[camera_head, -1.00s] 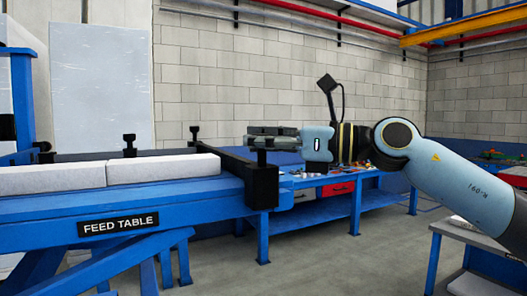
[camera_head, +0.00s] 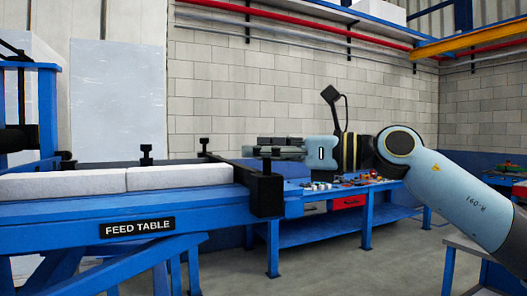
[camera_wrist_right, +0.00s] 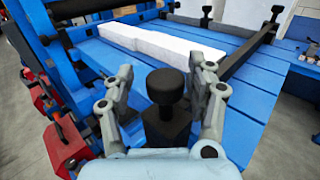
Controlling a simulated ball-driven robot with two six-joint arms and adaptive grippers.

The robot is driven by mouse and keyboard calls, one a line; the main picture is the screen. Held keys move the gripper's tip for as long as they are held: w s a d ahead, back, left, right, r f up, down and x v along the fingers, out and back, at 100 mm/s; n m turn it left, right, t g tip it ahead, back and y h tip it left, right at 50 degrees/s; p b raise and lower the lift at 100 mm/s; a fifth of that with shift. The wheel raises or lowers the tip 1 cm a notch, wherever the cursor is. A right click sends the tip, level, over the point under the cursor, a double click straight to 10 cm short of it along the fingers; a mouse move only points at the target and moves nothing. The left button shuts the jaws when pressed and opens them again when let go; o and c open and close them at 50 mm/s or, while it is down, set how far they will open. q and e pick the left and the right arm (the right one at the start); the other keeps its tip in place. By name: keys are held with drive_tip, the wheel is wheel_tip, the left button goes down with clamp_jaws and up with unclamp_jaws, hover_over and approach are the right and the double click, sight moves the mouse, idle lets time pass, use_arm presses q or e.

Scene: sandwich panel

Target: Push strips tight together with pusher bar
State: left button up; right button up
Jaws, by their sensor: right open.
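Two white strips, one on the left (camera_head: 62,184) and one on the right (camera_head: 180,176), lie end to end on the blue feed table (camera_head: 130,208). The white strips (camera_wrist_right: 165,45) also show in the right wrist view. The black pusher bar (camera_head: 240,172) lies across the table at the strips' right end. My right gripper (camera_head: 258,146) is open above its near end. In the right wrist view, the open fingers of my right gripper (camera_wrist_right: 163,68) stand either side of a black knob (camera_wrist_right: 166,88), apparently not closed on it. My left gripper is not in view.
Black posts (camera_head: 146,154) stand along the table's far side. A blue workbench (camera_head: 325,232) with small parts and a red drawer (camera_head: 348,202) stands behind my right arm. Grey floor is open in front of the bench.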

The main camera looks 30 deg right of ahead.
wheel_tip(320, 180, up, 10)
idle(0.4)
drive_tip(key=shift+r, duration=0.1)
